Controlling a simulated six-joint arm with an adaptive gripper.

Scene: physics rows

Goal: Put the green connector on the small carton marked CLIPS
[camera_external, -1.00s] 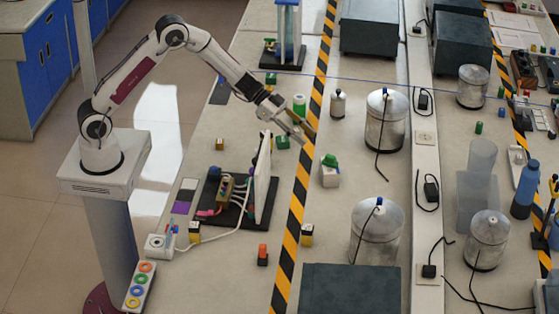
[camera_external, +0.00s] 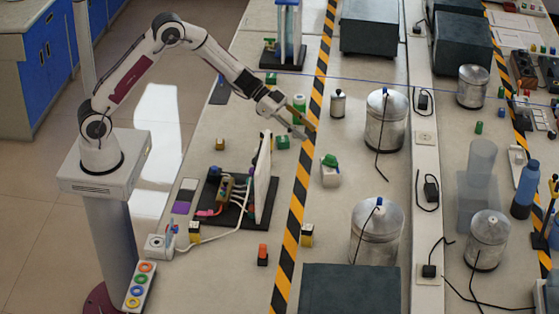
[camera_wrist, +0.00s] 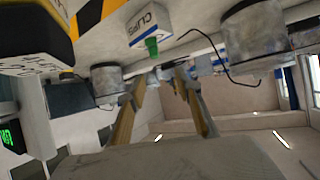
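The small white carton (camera_external: 329,178) stands right of the striped tape in the external view. In the wrist view the carton (camera_wrist: 149,20) appears upside down, with CLIPS on its face. The green connector (camera_external: 330,160) rests on the carton's top; it also shows against that top in the wrist view (camera_wrist: 152,46). My gripper (camera_external: 308,131) is above the bench near the striped tape, to the upper left of the carton and apart from it. In the wrist view its two fingers (camera_wrist: 160,77) are spread with nothing held between them.
A metal canister (camera_external: 385,122) and a small metal bottle (camera_external: 338,104) stand right of my gripper. Another canister (camera_external: 376,235) is nearer. A white upright panel (camera_external: 263,178) on a black base stands left of the tape. A green cylinder (camera_external: 299,103) is behind my gripper.

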